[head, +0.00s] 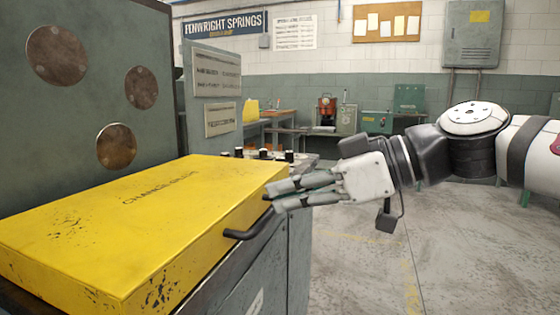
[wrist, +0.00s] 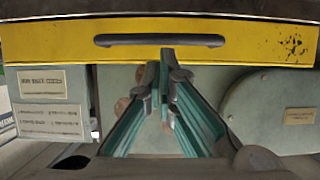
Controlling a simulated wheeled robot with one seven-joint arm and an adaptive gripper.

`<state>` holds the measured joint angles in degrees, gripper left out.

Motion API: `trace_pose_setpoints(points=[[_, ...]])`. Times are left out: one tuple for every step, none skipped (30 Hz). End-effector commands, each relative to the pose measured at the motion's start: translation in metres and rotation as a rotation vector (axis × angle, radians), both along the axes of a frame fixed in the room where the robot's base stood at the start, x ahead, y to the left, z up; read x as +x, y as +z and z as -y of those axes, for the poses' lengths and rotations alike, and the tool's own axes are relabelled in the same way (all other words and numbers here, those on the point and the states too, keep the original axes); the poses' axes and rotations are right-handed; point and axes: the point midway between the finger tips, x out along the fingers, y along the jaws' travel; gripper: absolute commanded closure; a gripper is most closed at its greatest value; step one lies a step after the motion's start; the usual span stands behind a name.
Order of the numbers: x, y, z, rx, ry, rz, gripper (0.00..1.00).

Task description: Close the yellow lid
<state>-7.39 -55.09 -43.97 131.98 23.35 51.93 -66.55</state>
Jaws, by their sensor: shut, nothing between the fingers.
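The yellow lid (head: 140,225) lies about level on top of a grey machine cabinet at the left of the head view, with dark printed lettering and worn paint at its near corner. A black bar handle (head: 255,222) sticks out from its front face. In the wrist view the lid's yellow front (wrist: 265,42) spans the top, with the handle (wrist: 160,40) across it. My gripper (head: 272,197) is shut and empty, its fingertips at the far end of the handle; in the wrist view they show just below the handle's middle. I cannot tell whether they touch it.
A tall green-grey machine panel (head: 90,90) with round metal discs stands behind the lid. Black knobs (head: 265,154) sit just beyond the lid's far right corner. The concrete floor (head: 370,265) to the right is open. Workbenches stand at the back.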

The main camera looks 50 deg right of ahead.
Motion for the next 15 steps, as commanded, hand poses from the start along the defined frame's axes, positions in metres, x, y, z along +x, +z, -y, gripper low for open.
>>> trace_pose_setpoints(points=[[0.0, -0.008, 0.0, 0.002, 0.002, -0.001, 1.0], [0.0, -0.011, -0.001, 0.002, 0.002, 0.0, 1.0], [0.0, -0.015, -0.001, 0.001, 0.002, 0.001, 1.0], [0.0, -0.018, 0.0, 0.001, 0.002, 0.001, 1.0], [0.0, -0.02, 0.0, 0.001, 0.002, 0.001, 1.0], [0.0, -0.023, 0.0, 0.002, 0.001, 0.0, 1.0], [0.0, -0.025, 0.0, 0.002, 0.001, 0.0, 1.0], [0.0, -0.026, 0.0, 0.002, 0.001, 0.0, 1.0], [0.0, -0.028, 0.0, 0.0, 0.0, 0.0, 1.0], [0.0, -0.029, 0.0, 0.0, 0.0, 0.0, 1.0], [0.0, -0.029, 0.0, 0.0, 0.0, 0.0, 1.0], [0.0, -0.03, 0.0, 0.0, 0.0, 0.0, 1.0], [0.0, -0.03, 0.0, 0.0, 0.0, 0.0, 1.0], [0.0, -0.03, 0.0, 0.0, 0.0, 0.0, 1.0], [0.0, -0.03, 0.0, 0.0, 0.0, 0.0, 1.0]])
